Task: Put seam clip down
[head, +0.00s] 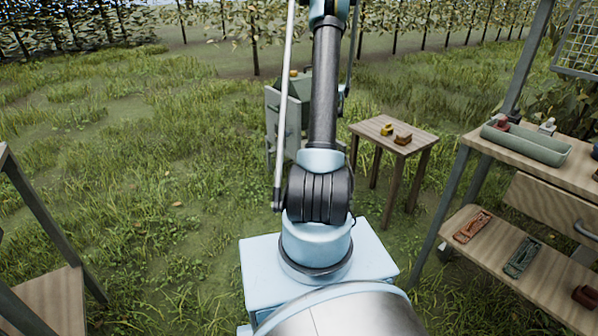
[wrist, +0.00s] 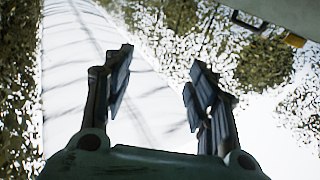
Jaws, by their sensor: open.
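My gripper (wrist: 160,58) shows in the wrist view with its two dark fingers spread apart. Nothing is visible between them. A broad pale surface with faint grey lines (wrist: 84,70) lies behind the fingers. I cannot pick out the seam clip for certain in either view. In the head view my arm rises out of the top of the picture, so the gripper is out of sight there.
At right, a wooden bench holds a green tray (head: 526,143); a reddish item (head: 472,227) and a dark green item (head: 522,257) lie on its lower shelf. A small wooden table (head: 392,129) bears a yellow item (head: 387,129) and a brown item (head: 403,139).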

